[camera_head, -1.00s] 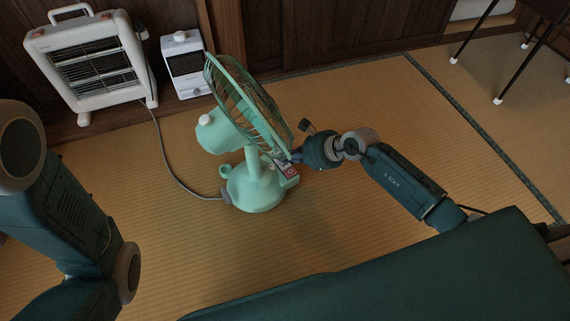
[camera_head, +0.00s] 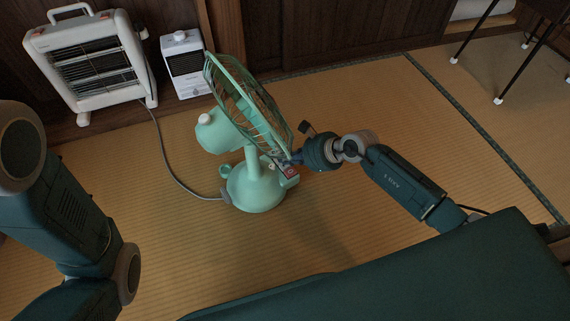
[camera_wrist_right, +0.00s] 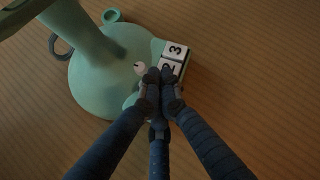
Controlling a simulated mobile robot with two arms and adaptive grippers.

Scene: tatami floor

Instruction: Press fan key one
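The mint-green fan (camera_head: 257,187) stands upright on the tatami, its guard leaning over the base. Its base also shows in the right wrist view (camera_wrist_right: 97,72). White keys marked 3 (camera_wrist_right: 176,50) and 2 (camera_wrist_right: 170,67) sit in a row at the base's edge. The spot beyond key 2 is hidden behind my fingertips, so I cannot see key one. My right gripper (camera_wrist_right: 160,76) has its fingertips drawn together with nothing visible between them, right at the key row; I cannot tell if they touch. In the head view my right gripper (camera_head: 293,158) is beside the fan's base. My left gripper is out of view.
A white heater (camera_head: 93,68) and a small white heater-like box (camera_head: 184,65) stand by the wall behind the fan. A grey cord runs across the tatami to the fan base. Thin black furniture legs (camera_head: 515,62) stand at the upper right.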

